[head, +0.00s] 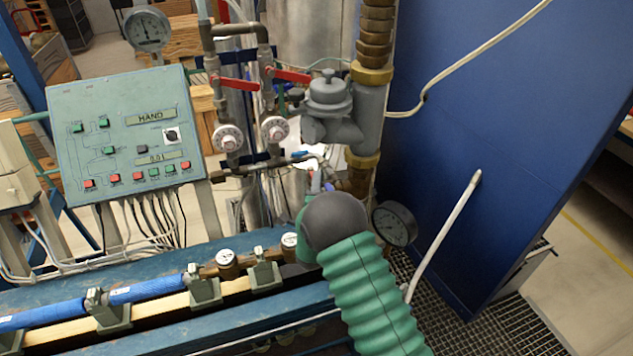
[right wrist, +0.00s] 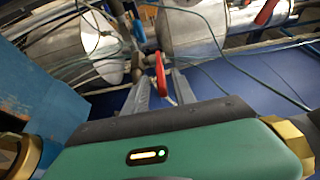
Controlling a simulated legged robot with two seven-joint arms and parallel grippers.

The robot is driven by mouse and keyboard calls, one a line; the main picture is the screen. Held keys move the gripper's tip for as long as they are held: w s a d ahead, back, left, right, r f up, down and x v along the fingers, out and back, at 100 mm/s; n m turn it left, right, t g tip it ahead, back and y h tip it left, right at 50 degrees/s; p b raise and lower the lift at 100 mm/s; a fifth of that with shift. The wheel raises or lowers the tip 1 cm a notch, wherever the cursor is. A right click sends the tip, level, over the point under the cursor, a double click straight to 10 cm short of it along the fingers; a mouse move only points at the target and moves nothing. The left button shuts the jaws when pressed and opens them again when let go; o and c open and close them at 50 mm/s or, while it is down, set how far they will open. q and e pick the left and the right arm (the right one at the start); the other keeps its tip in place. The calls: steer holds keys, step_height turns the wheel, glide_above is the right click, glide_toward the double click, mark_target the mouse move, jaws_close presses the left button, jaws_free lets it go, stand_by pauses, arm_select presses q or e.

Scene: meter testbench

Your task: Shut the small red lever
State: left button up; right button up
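The small red lever (right wrist: 160,73) shows in the right wrist view, standing between the two grey fingers of my right gripper (right wrist: 160,92). The fingers are apart, with a gap beside the lever; I cannot tell whether either one touches it. In the head view my right arm's green sleeve and dark wrist reach up to the pipework below the grey meter body, and the wrist hides most of the gripper. A small red spot there, just above the wrist, may be the lever's tip. My left gripper is not in view.
Two larger red levers (head: 235,83) (head: 290,76) sit on the upright pipes. A control panel (head: 125,135) stands at the left and a pressure gauge (head: 394,223) right of my wrist. A blue wall (head: 500,110) bounds the right. Blue pipe (head: 150,290) runs along the bench.

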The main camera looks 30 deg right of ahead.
steer(key=shift+a+r, duration=0.1)
steer(key=shift+a, duration=0.05)
steer(key=shift+a, duration=0.1)
steer(key=c, duration=0.6)
jaws_close()
steer(key=shift+f, duration=0.25)
stand_by(0.3)
